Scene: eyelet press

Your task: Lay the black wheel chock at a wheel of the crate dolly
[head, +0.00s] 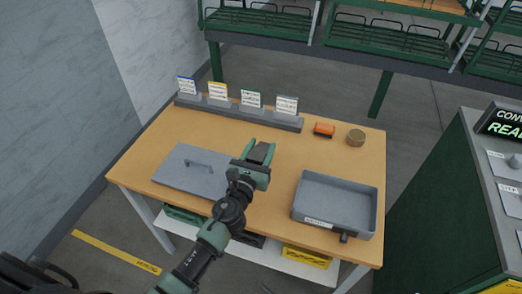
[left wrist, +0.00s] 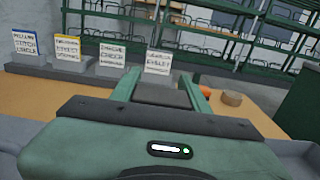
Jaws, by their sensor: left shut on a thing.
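My left gripper (head: 261,149) reaches over the middle of the wooden table, its green fingers pointing to the back. It is shut on a dark grey-black block (head: 259,154), which looks like the black wheel chock. In the left wrist view the block (left wrist: 163,95) sits between the two fingers (left wrist: 166,88), its near end partly hidden by the gripper body. I cannot tell its full shape. No crate dolly or wheel is recognisable in either view. My right gripper is not in view.
On the table (head: 285,160) are a grey lid (head: 180,178) with a handle, a grey tray (head: 345,190), an orange-and-black brush-like item (head: 324,130), a round tan item (head: 356,137) and a card rack (head: 235,110). Bins sit on the shelf below. Green racks stand behind; a green console (head: 450,210) is right.

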